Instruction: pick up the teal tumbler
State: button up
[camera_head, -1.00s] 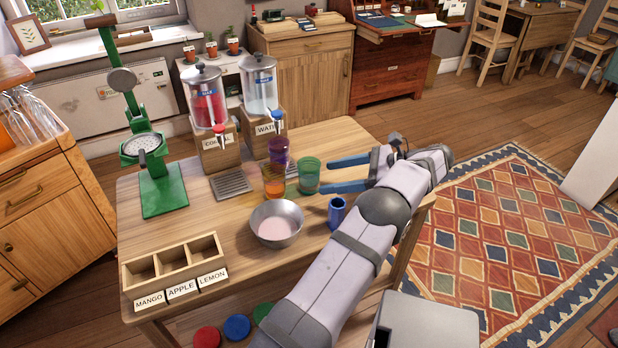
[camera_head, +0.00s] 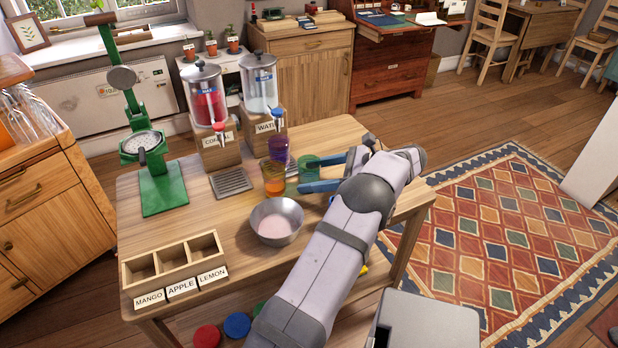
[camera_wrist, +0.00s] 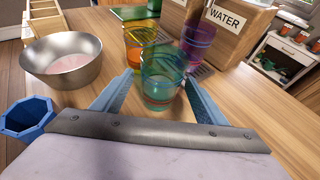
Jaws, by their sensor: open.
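The teal tumbler (camera_head: 309,166) is see-through and stands upright on the wooden table, right of the orange and purple tumblers. My gripper (camera_head: 308,174) is open, with its blue fingers low on either side of the tumbler. In the wrist view the teal tumbler (camera_wrist: 160,88) stands between the spread fingers of my gripper (camera_wrist: 159,76). A gap seems to show on each side, though contact is hard to judge. In the head view the fingers partly hide its lower part.
An orange tumbler (camera_head: 273,178) and a purple tumbler (camera_head: 279,150) stand close beyond it. A metal bowl (camera_head: 276,222) is left of my arm. A blue cup (camera_wrist: 26,118) sits near the wrist, mostly hidden in the head view. The water dispenser (camera_head: 262,95) stands behind.

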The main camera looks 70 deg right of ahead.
jog(key=shift+w+a+f, duration=0.1)
jog(key=shift+w+f, duration=0.15)
jog(key=shift+w, duration=0.4)
jog(key=c, duration=1.3)
jog(key=shift+o, duration=0.2)
